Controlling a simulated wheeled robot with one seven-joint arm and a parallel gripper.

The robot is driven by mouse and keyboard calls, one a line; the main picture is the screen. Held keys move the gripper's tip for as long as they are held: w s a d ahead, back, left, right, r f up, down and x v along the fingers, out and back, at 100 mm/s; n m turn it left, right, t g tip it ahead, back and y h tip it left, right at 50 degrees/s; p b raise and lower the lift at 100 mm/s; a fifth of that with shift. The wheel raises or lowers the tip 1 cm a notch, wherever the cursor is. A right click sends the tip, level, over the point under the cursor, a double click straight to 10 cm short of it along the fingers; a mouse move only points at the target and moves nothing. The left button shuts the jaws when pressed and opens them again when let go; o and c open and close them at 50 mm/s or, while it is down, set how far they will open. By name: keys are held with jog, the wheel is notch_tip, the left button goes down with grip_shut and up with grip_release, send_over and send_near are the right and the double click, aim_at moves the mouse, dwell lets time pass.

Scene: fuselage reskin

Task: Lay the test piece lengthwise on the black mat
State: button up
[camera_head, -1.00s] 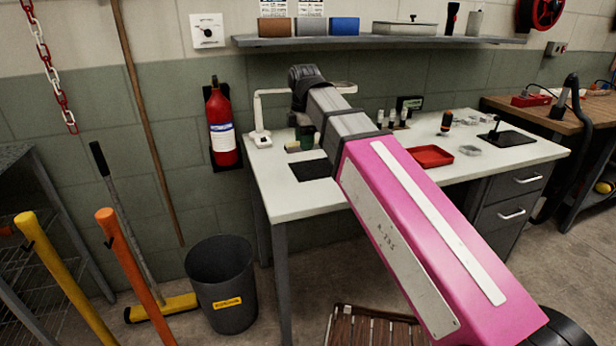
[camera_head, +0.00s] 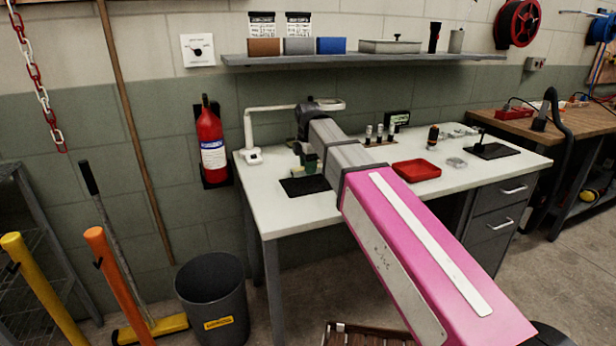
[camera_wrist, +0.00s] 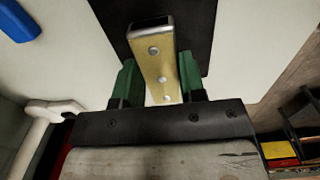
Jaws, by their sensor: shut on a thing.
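The test piece (camera_wrist: 160,62) is a brass-coloured bar with several round rivet heads and a metallic end. My gripper (camera_wrist: 160,75) has green fingers shut on it, one on each side. In the wrist view the bar points up the picture over the black mat (camera_wrist: 200,22), roughly along it. I cannot tell whether it touches the mat. In the head view the black mat (camera_head: 303,187) lies on the left part of the white table. My gripper (camera_head: 308,160) is just above and behind it there, and my arm partly hides it. The piece is not clear in that view.
The white table (camera_head: 290,213) also holds a white lamp (camera_head: 252,152) at the left, a red tray (camera_head: 416,170) and a second dark pad (camera_head: 495,151) at the right. Small upright items stand at the back. A shelf (camera_head: 370,58) runs above. A bin (camera_head: 212,300) stands on the floor.

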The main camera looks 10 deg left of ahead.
aim_at(308, 184)
jog(key=shift+f, duration=1.9)
jog(key=o, duration=0.9)
jog(key=shift+f, duration=0.1)
jog(key=shift+o, duration=0.2)
notch_tip(308, 184, up, 12)
jog(key=shift+r, duration=0.15)
